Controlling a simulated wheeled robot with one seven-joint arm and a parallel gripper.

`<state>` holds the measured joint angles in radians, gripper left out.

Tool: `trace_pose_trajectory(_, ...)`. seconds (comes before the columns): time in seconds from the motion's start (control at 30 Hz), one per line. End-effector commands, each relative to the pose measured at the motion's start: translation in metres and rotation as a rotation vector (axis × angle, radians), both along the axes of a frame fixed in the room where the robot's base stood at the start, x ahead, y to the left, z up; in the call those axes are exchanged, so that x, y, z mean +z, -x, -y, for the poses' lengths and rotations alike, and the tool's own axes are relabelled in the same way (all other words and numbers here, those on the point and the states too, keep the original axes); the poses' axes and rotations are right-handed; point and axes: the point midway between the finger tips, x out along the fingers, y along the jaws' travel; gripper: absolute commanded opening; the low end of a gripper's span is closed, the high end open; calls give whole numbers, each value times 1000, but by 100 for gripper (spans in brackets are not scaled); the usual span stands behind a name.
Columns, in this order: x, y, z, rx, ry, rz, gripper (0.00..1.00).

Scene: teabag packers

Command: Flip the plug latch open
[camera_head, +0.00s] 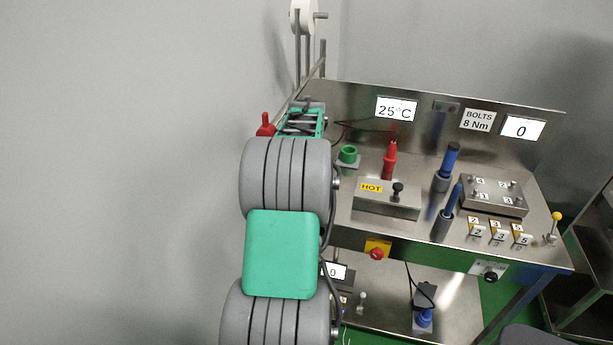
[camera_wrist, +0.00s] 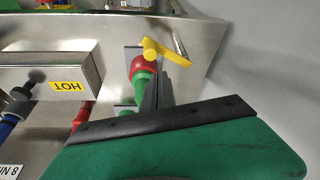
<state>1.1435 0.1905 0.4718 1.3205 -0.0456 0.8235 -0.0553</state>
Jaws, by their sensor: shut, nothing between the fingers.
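In the wrist view, a red and green plug (camera_wrist: 141,70) sits at a plate near the panel's edge. A yellow latch lever (camera_wrist: 165,51) lies across the plug's end and slants down to the right. My gripper (camera_wrist: 158,78) is shut and empty, with its dark fingers pointing at the plug. The fingertips are just beside the red collar and below the lever; I cannot tell whether they touch. The fingers hide part of the plug's green body. In the head view, my arm covers the plug area, and the latch cannot be made out there.
The steel bench holds a HOT box (camera_head: 387,199), a green cup (camera_head: 348,156), a red-handled tool (camera_head: 390,160), blue-handled tools (camera_head: 448,162) and a bolted block (camera_head: 493,194). A grey wall is close on the left. A lower shelf (camera_head: 455,310) is below.

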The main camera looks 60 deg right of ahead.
Motion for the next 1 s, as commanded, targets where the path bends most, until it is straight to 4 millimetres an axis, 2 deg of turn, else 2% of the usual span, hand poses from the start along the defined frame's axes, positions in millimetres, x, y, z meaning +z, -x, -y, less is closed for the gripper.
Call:
trace_pose_trajectory(0.2, 39, 7, -12, 0, 3, 2, 0)
trace_pose_trajectory(0.4, 62, 11, -19, 0, 1, 0, 0)
trace_pose_trajectory(1.0, 64, 10, -20, 2, 1, 1, 0)
